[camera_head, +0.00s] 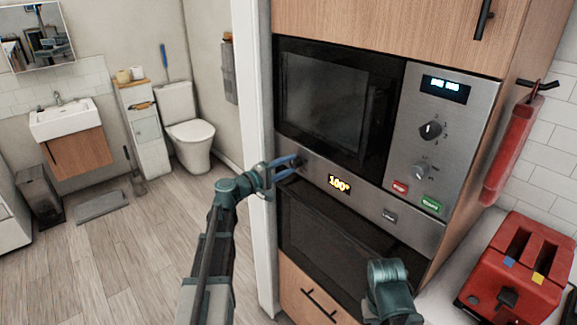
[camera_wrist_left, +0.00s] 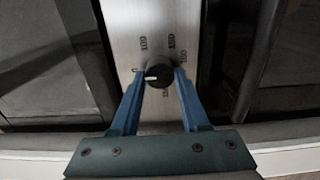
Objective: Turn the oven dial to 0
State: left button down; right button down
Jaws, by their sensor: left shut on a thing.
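The oven dial (camera_wrist_left: 159,73) is a round black knob with a white mark, set on a metal strip with printed numbers around it. In the left wrist view its mark is on the left side of the knob, and a 0 is printed to the upper left. My left gripper (camera_wrist_left: 161,80) has its two blue fingers on either side of the dial and is shut on it. In the head view the left gripper (camera_head: 294,165) reaches the left end of the oven panel. The oven display (camera_head: 339,184) reads 100°. My right gripper's fingers are not visible.
A microwave (camera_head: 325,100) with its own knobs (camera_head: 430,130) and buttons is above the oven panel. The oven door (camera_head: 340,240) is below it. A red toaster (camera_head: 518,265) stands on the counter at right. Open floor (camera_head: 110,260) lies at left.

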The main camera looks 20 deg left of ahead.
pick_arm(q)
jog(key=shift+c, duration=2)
grip_release()
jog(key=v, duration=1.3)
jog(key=shift+s+a, duration=0.2)
jog(key=shift+s, duration=0.15)
